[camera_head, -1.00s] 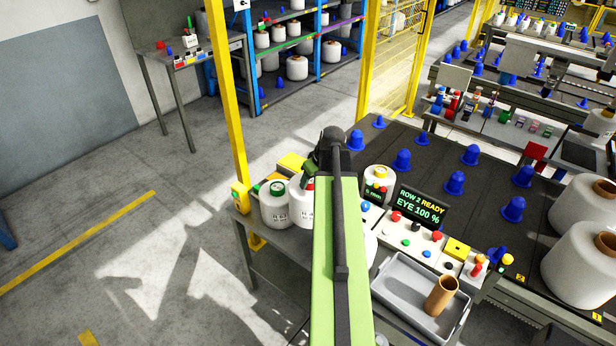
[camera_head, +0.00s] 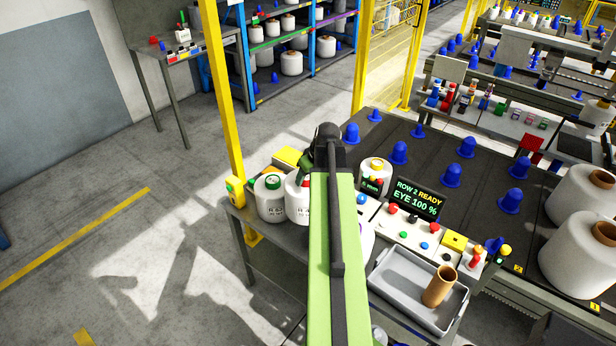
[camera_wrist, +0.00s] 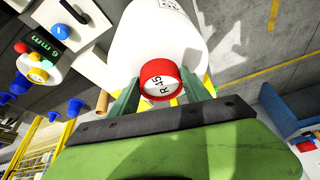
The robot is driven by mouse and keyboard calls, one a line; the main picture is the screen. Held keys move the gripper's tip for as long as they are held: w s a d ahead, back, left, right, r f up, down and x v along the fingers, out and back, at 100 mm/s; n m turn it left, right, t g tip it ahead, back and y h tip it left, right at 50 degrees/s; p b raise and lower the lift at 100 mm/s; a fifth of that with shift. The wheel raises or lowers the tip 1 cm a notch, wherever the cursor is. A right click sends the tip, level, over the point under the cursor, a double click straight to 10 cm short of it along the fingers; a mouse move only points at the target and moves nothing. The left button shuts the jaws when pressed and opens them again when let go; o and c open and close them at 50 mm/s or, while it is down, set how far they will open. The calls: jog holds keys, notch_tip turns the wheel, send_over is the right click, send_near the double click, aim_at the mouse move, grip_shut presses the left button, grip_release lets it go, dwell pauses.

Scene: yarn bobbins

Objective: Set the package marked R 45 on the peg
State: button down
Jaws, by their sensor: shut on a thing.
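The white package with a red cap marked R 45 (camera_wrist: 160,82) fills the middle of the wrist view. My gripper (camera_wrist: 163,95) has its green fingers on both sides of the cap, shut on it. In the head view a white package (camera_head: 296,206) stands beside a green-capped one (camera_head: 270,208), partly hidden by my arm; my gripper (camera_head: 306,172) is just above it and mostly hidden. Several blue pegs, one of them nearby (camera_head: 398,153), stand bare on a dark deck (camera_head: 425,170) to the right. I cannot tell which peg is meant.
A display (camera_head: 418,198) reads "ROW 2 READY, EYE 100 %" above a button panel. A grey tray (camera_head: 395,300) holds a brown tube (camera_head: 440,286). A yellow post (camera_head: 222,100) rises behind the packages. Two large white bobbins (camera_head: 580,255) stand at the right edge.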

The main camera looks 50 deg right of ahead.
notch_tip(320, 180, up, 5)
jog(key=p, duration=0.4)
jog(key=shift+r, duration=0.15)
jog(key=shift+f+b, duration=3.15)
jog(key=shift+f, duration=0.35)
notch_tip(320, 180, down, 9)
jog(key=b, duration=0.9)
jog(key=shift+f+b, duration=0.2)
jog(key=shift+b, duration=0.1)
jog(key=shift+f+b, duration=0.3)
jog(key=shift+c, duration=2.2)
grip_release()
jog(key=shift+r, duration=0.1)
